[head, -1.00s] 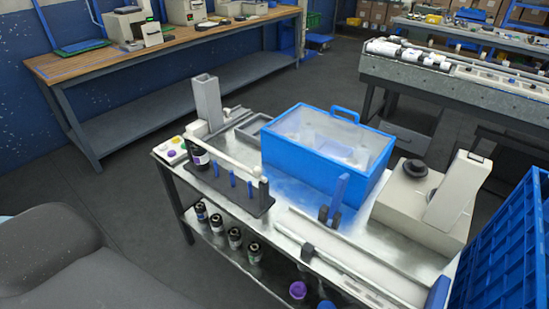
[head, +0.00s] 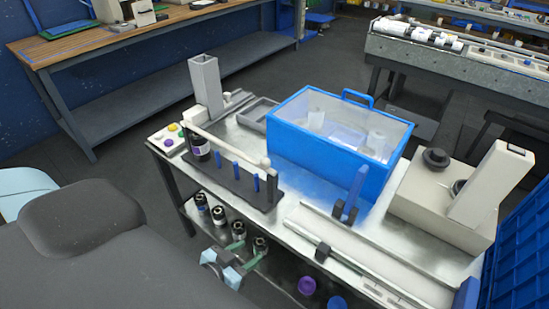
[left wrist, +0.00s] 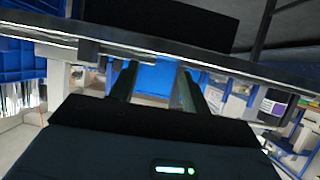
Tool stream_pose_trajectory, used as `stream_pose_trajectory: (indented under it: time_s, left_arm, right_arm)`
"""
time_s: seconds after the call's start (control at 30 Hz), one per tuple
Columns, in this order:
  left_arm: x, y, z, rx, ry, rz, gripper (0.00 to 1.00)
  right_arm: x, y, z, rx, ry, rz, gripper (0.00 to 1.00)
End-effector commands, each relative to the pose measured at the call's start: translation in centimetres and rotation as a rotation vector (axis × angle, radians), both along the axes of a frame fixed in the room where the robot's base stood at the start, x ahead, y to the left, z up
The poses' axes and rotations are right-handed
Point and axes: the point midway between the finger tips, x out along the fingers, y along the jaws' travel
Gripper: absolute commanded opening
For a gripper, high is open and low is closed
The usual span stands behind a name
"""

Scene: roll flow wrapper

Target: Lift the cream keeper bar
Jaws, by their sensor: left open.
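The cream keeper bar (head: 225,147) lies along the top of a dark rack (head: 240,190) at the table's front left. It spans above several blue pins, and its right end meets a cream knob. My left gripper (head: 246,254) is low in front of the table, below the tabletop's front edge and well short of the bar. Its two green fingers are apart and empty. They also show spread in the left wrist view (left wrist: 155,85), pointing towards the table's underside area. I cannot make out the bar there. My right gripper is not in view.
A blue lidded box (head: 330,150) stands behind the rack. A dark bottle (head: 200,148) stands at the rack's left end, beside a button panel (head: 167,139). Several bottles sit on the lower shelf. A cream machine (head: 440,200) and blue crate (head: 515,250) are at right.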

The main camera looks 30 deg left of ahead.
Motion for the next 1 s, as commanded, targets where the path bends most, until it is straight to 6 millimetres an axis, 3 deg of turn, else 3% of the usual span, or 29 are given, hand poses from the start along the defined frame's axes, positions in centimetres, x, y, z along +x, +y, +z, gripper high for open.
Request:
stream_pose_trajectory:
  time_s: [0.03,0.1,0.2,0.3,0.5,0.77,1.0]
  left_arm:
    - [2.8,1.4,1.0,-0.001,-0.063,0.008,0.47]
    - [6.3,3.0,3.6,-0.01,-0.154,0.021,0.47]
    - [10.1,5.0,7.2,-0.02,-0.269,0.036,0.47]
    - [12.5,6.4,10.3,-0.031,-0.354,0.046,0.47]
    - [14.4,7.6,13.3,-0.041,-0.431,0.055,0.47]
    - [14.9,7.6,13.6,-0.042,-0.437,0.056,0.47]
    - [17.9,7.4,13.7,-0.042,-0.437,0.056,0.47]
  right_arm:
    - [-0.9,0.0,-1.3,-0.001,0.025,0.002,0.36]
    - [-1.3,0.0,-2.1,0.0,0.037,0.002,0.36]
    - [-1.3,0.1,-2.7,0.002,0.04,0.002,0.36]
    - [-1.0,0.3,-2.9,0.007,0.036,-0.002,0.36]
    - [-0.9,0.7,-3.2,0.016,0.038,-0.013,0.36]
    - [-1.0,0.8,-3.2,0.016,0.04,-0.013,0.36]
    - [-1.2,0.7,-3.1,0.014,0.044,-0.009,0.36]
